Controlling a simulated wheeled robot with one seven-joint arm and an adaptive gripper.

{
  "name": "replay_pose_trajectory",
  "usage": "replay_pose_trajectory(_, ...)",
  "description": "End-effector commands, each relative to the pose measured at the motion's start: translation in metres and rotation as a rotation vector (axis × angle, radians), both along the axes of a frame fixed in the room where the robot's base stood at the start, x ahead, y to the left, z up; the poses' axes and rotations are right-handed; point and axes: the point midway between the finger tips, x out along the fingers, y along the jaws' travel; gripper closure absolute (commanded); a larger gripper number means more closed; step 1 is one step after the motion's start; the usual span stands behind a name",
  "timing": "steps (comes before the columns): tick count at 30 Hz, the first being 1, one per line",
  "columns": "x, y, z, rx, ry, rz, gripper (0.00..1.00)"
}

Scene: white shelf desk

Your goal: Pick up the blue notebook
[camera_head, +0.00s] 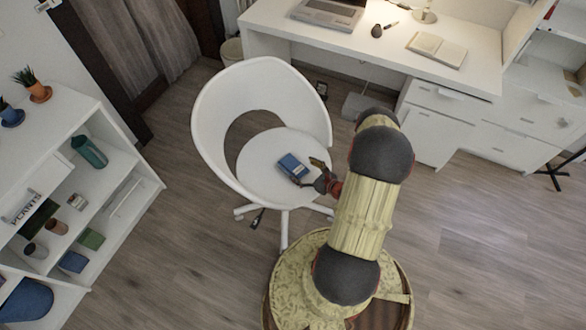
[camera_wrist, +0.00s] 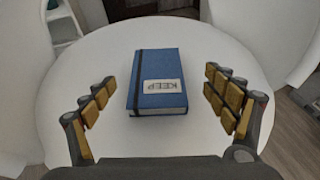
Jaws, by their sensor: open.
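The blue notebook (camera_head: 292,166) lies flat on the round seat of the white chair (camera_head: 258,180). In the wrist view the notebook (camera_wrist: 158,72) has a black elastic band near its left side and a white label with dark lettering. My gripper (camera_wrist: 160,100) is open and empty, with one finger to each side of the notebook's near end and gaps between.
The chair's curved back (camera_head: 212,120) rises left of and behind the seat. A white shelf (camera_head: 120,165) is at the left. Wooden floor is clear at the right.

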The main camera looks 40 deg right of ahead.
Motion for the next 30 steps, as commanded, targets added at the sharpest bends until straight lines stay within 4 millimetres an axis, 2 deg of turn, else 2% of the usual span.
replay_pose_trajectory(15, 0.058, 0.007, -0.026, -0.001, -0.001, 0.007, 0.14)
replay_pose_trajectory(25, 0.063, 0.007, -0.026, -0.001, -0.001, 0.005, 0.15)
replay_pose_trajectory(30, 0.063, 0.007, -0.026, -0.001, -0.001, 0.005, 0.25)
